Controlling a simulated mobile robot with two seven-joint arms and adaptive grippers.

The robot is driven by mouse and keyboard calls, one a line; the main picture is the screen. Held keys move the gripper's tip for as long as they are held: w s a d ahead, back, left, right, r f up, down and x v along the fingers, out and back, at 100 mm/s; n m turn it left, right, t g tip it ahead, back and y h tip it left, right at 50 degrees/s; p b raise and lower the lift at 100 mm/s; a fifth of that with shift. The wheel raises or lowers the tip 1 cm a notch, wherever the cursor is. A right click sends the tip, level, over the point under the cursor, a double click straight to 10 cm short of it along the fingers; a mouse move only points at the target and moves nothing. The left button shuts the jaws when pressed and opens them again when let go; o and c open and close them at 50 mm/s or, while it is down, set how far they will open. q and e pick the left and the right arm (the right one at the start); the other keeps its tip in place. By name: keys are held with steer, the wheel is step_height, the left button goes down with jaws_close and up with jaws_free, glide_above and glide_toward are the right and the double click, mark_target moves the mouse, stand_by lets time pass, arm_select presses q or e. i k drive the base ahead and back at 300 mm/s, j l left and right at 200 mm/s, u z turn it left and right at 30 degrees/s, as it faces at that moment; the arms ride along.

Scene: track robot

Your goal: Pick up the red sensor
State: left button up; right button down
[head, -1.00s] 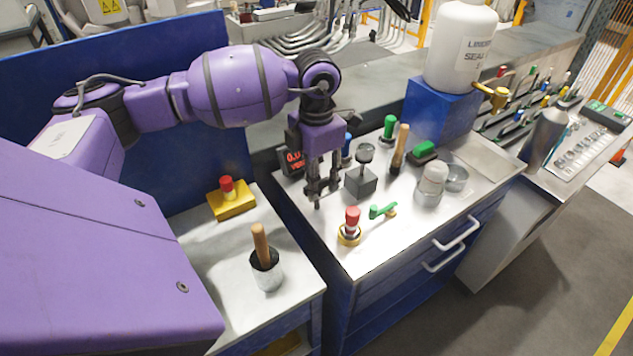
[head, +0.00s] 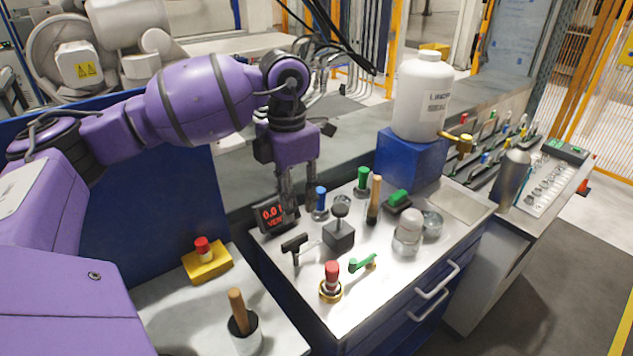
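A sensor with a red top and a brass-coloured base ring (head: 331,281) stands upright on the steel bench top, near its front left edge in the head view. My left gripper (head: 297,205) points down over the back left of this bench, behind and above the red sensor and well apart from it. Its two fingers are spread with nothing seen between them. The fingertips are partly hidden near the small display (head: 271,215). A second red-topped piece, a button on a yellow box (head: 207,262), sits on the left bench. My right gripper does not show.
A black T-handle (head: 294,247), a grey block with a knob (head: 339,236), a green-handled valve (head: 362,263) and a blue-topped sensor (head: 320,203) stand near the red sensor. A wooden-handled tool in a pot (head: 243,325) stands front left. A white bottle (head: 419,95) stands on a blue block.

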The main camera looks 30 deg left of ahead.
mark_target(331, 287)
steer(key=k+l, duration=0.8)
